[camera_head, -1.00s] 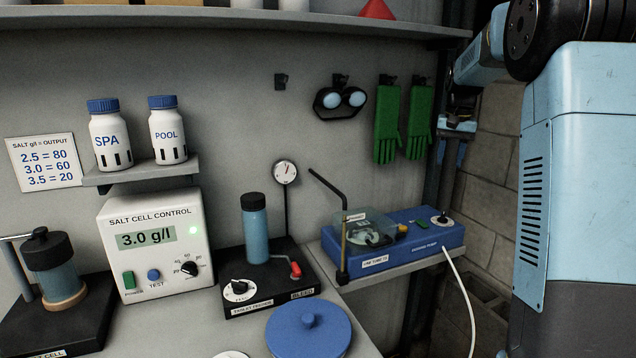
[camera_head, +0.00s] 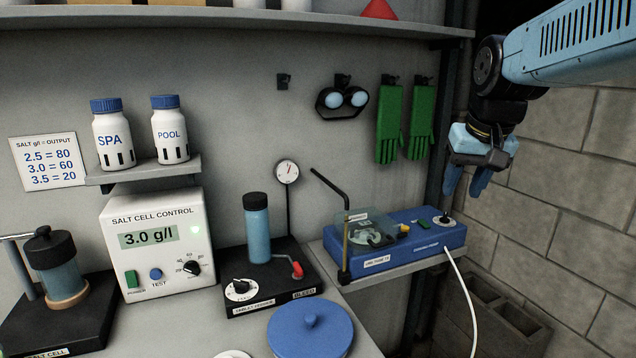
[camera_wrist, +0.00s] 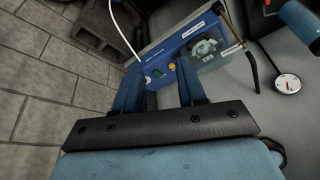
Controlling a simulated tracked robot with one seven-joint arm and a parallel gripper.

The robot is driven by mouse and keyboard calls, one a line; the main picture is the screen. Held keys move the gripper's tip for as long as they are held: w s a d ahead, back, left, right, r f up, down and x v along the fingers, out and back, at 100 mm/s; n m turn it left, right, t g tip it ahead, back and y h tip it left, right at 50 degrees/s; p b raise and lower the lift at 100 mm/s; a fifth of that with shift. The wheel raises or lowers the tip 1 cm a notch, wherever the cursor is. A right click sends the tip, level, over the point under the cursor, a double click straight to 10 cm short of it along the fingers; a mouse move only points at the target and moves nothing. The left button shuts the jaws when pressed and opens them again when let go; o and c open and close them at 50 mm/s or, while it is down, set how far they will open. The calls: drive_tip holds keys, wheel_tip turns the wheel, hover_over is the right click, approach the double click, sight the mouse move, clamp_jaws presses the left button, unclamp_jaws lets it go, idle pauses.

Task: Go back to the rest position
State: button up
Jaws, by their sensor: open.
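My gripper (camera_head: 478,176) hangs at the right in the head view, fingers pointing down, in front of the block wall and to the right of the green gloves. It is open and empty. In the wrist view my gripper (camera_wrist: 160,82) shows two blue fingers apart with nothing between them. Past the fingertips is the blue dosing pump (camera_head: 425,240), also in the wrist view (camera_wrist: 172,55). The gripper is above and to the right of this pump and does not touch it.
A salt cell control box (camera_head: 158,245) reading 3.0 g/l, a feeder (camera_head: 257,232) and a round blue lid (camera_head: 310,330) stand on the bench. SPA (camera_head: 113,138) and POOL (camera_head: 170,136) bottles sit on a small shelf. Goggles (camera_head: 341,100) and green gloves (camera_head: 390,125) hang on the wall.

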drive_tip(key=s+a+f, duration=0.1)
drive_tip(key=s+f, duration=0.2)
drive_tip(key=s, duration=0.2)
drive_tip(key=s+a+f+n+t, duration=0.1)
drive_tip(key=s+f, duration=0.2)
drive_tip(key=s, duration=0.3)
drive_tip(key=shift+a, duration=0.2)
